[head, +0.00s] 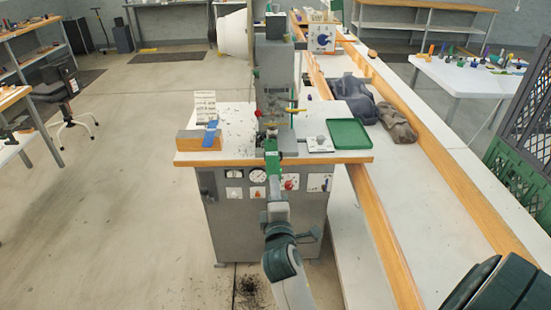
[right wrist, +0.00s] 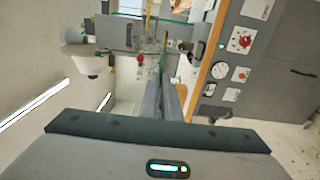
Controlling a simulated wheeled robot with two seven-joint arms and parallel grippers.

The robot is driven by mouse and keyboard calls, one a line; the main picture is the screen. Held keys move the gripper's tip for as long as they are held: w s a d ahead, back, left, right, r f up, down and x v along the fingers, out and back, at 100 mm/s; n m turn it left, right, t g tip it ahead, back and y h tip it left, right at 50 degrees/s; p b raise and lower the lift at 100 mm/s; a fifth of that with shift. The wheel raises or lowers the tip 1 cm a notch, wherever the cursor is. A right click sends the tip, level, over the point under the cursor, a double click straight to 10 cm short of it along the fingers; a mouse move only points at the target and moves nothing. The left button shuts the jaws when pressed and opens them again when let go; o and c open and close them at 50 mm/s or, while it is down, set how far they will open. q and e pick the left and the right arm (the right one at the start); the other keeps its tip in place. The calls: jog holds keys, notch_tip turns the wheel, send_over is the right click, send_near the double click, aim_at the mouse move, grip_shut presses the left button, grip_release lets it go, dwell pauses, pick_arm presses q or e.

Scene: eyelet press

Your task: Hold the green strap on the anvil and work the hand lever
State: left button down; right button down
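The green strap (head: 272,160) lies at the front of the press, reaching over the table's front edge. Its far end, by the anvil, is partly hidden by the press parts. My right gripper (head: 274,183) is at the strap's near end, with its arm coming up from below. In the right wrist view its two fingers (right wrist: 165,95) are close together and seem shut on the strap, which is hardly visible there. My left gripper is out of view.
The press table (head: 235,155) has an orange front edge and a panel with gauges and a red knob (head: 291,182) below it. A green tray (head: 348,134) lies at its right, a blue piece (head: 210,134) at its left. Dark bags (head: 397,122) lie further right.

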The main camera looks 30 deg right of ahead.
jog(key=shift+w+d+r+m+g+h, duration=0.3)
jog(key=shift+w+d+r+h, duration=0.15)
jog(key=shift+w+d, duration=0.3)
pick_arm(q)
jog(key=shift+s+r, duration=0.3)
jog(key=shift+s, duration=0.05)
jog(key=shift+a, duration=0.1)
pick_arm(e)
jog(key=shift+s+a, duration=0.1)
jog(key=shift+s, duration=0.05)
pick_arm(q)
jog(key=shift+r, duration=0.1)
pick_arm(e)
jog(key=shift+f, duration=0.1)
